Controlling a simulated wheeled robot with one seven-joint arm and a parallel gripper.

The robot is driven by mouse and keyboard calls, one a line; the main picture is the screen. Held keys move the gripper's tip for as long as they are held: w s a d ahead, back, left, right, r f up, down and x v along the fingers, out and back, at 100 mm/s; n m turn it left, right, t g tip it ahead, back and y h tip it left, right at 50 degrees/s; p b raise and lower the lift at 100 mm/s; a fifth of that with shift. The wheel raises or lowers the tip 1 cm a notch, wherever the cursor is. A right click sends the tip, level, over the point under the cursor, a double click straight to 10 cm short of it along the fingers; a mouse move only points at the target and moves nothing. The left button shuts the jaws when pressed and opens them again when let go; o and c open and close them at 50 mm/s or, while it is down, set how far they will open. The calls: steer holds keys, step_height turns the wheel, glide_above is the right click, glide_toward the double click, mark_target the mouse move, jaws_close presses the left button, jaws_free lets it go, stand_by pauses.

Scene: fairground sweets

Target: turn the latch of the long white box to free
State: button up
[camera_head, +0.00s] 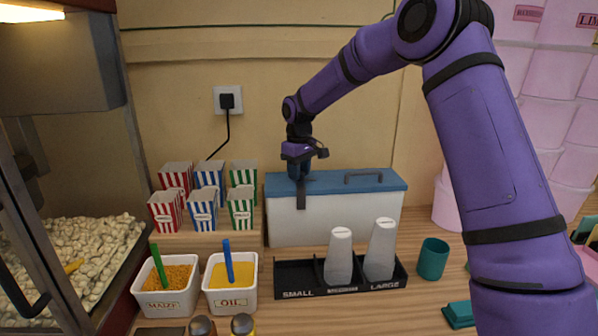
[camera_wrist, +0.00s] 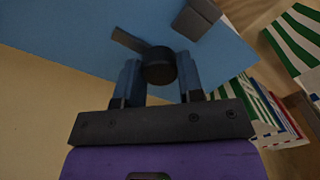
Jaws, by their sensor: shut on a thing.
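The long white box (camera_head: 335,222) stands at the back of the counter with its blue lid (camera_head: 335,184) down. In the wrist view, the latch is a dark round knob (camera_wrist: 158,66) with a short bar pointing to the upper left. My gripper (camera_head: 299,177) reaches down to the left part of the lid. In the wrist view, the two blue fingers of my gripper (camera_wrist: 157,79) stand on either side of the knob, shut on it. A dark strap (camera_head: 301,196) hangs over the box's front edge. The latch is mostly hidden in the head view.
Striped cartons (camera_head: 208,180) stand close at the box's left. A black holder (camera_head: 300,279) with white cups is in front of it. A teal cup (camera_head: 432,259) stands at the right.

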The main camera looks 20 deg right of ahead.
steer(key=shift+n, duration=0.3)
steer(key=o, duration=0.9)
steer(key=shift+o, duration=0.2)
